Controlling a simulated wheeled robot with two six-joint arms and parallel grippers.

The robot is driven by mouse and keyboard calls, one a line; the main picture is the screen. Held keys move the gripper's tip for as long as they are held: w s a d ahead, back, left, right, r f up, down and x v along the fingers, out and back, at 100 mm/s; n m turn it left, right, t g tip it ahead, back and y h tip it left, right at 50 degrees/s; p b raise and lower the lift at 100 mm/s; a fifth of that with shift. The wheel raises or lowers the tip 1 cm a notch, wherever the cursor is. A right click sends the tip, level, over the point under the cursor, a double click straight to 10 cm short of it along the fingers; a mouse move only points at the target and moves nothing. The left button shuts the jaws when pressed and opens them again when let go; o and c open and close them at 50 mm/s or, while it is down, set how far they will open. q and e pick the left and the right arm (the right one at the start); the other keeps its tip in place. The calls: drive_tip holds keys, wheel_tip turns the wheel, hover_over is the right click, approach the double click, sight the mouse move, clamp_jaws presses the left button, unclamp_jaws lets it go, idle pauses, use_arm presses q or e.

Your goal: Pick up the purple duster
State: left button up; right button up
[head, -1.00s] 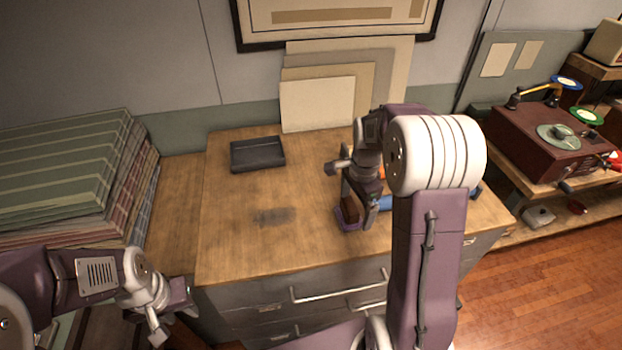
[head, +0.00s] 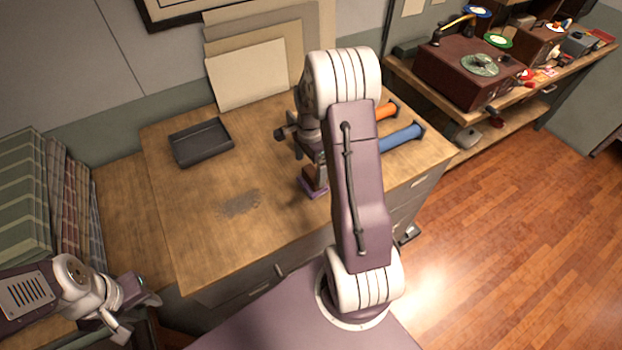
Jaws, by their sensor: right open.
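The purple duster (head: 313,188) is a small block with a brown upper part and a purple base. It rests on the wooden cabinet top, right of the dark smudge, and my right arm partly covers it. My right gripper (head: 302,150) is open just behind and above the duster in the picture. I cannot tell whether a finger touches it. My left gripper (head: 138,318) is at the lower left, open and empty, away from the duster.
A dark tray (head: 201,143) sits at the back left of the cabinet top (head: 190,240). An orange roll (head: 386,111) and a blue roll (head: 402,138) lie right of my arm. Boards (head: 250,72) lean on the wall. Striped fabric (head: 30,200) is stacked at left.

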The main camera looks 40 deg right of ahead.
sight(313, 173)
drive_tip(key=f, duration=0.2)
drive_tip(key=s+f, duration=0.1)
drive_tip(key=f, duration=0.1)
drive_tip(key=shift+s+d+p, duration=0.1)
drive_tip(key=shift+d+p, duration=0.2)
drive_tip(key=shift+p, duration=0.1)
drive_tip(key=shift+w+f, duration=0.3)
drive_tip(key=shift+f, duration=0.15)
drive_tip(key=shift+s+r, duration=0.1)
drive_tip(key=shift+s, duration=0.05)
drive_tip(key=c, duration=1.4)
drive_tip(key=shift+c, duration=0.6)
drive_tip(key=shift+r, duration=0.1)
